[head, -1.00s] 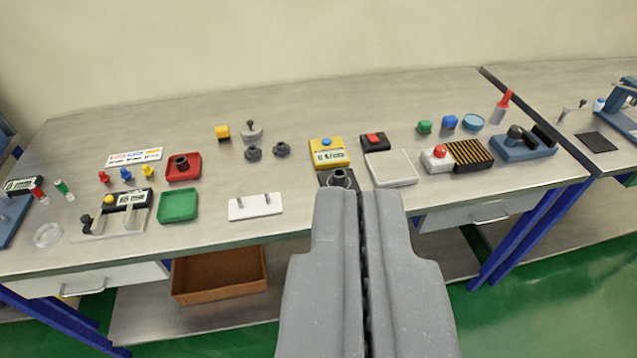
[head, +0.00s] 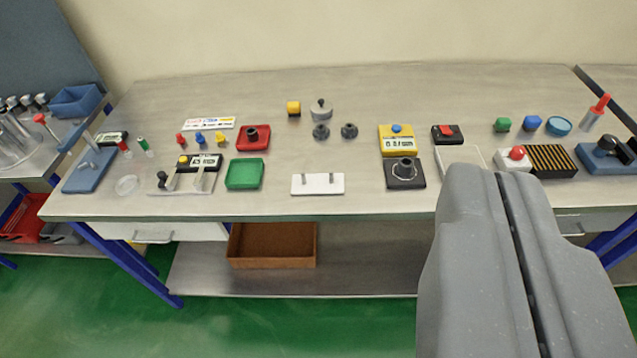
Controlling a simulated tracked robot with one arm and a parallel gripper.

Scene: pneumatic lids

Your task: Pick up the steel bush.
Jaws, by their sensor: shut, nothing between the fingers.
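Several dark grey bush-like parts are on the bench, and I cannot tell by look which is the steel bush. Two stand side by side at the back middle, a left dark part (head: 321,132) and a right dark part (head: 349,131). Another dark part (head: 252,133) lies in the red tray (head: 265,147). A further ring-like part (head: 404,167) sits on a black block (head: 405,182) at the front. My gripper (head: 495,174) is shut and empty, in front of the bench at the lower right, apart from all of them.
A white block with two pins (head: 318,185) and a green tray (head: 244,174) stand near the front edge. A yellow gauge box (head: 397,138) is behind the black block. A grey weight with a knob (head: 321,110) stands behind the paired parts. Bare bench (head: 365,165) lies between the white and black blocks.

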